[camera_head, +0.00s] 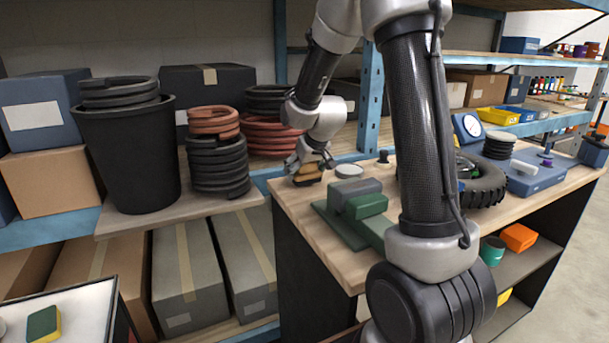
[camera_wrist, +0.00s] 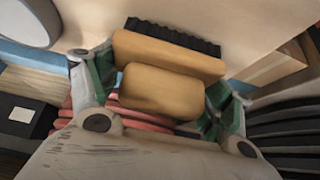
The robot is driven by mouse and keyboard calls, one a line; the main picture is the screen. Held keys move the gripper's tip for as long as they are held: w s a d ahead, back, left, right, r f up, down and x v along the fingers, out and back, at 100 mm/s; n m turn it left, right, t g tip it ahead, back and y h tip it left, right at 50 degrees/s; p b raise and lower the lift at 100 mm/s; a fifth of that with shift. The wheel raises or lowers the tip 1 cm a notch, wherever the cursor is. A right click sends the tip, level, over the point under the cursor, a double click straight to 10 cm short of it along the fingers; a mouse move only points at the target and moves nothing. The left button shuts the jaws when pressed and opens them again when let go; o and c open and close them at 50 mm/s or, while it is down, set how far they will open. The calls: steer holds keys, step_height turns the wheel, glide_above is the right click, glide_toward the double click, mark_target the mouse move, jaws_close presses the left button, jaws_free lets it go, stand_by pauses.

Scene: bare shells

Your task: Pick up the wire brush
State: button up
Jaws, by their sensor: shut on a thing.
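The wire brush (camera_wrist: 165,52) has a tan wooden block, black bristles along its far edge and a rounded tan handle. In the wrist view, my gripper (camera_wrist: 160,88) has its green-padded fingers closed on either side of the brush. In the head view, the brush (camera_head: 308,174) shows small under my gripper (camera_head: 309,164), at the back left corner of the wooden workbench (camera_head: 299,215). My fingers partly hide it. I cannot tell whether the brush touches the bench top.
A pale round disc (camera_head: 349,170) lies just right of the brush. Coiled hoses (camera_head: 217,165) and a black bin (camera_head: 130,155) stand on the left shelf.

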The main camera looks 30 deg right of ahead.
steer(key=shift+s+a+r, duration=0.1)
steer(key=shift+a+r, duration=0.1)
steer(key=shift+r, duration=0.4)
steer(key=shift+s+a+r, duration=0.1)
steer(key=shift+a+r, duration=0.05)
steer(key=shift+r, duration=0.45)
steer(key=s+a, duration=0.1)
steer(key=a, duration=0.1)
steer(key=s+a, duration=0.1)
steer(key=a, duration=0.1)
steer(key=s+a, duration=0.1)
steer(key=a, duration=0.2)
steer(key=shift+a, duration=0.1)
steer(key=s+a, duration=0.3)
steer(key=a, duration=0.5)
steer(key=shift+s+a, duration=0.2)
steer(key=shift+a, duration=0.2)
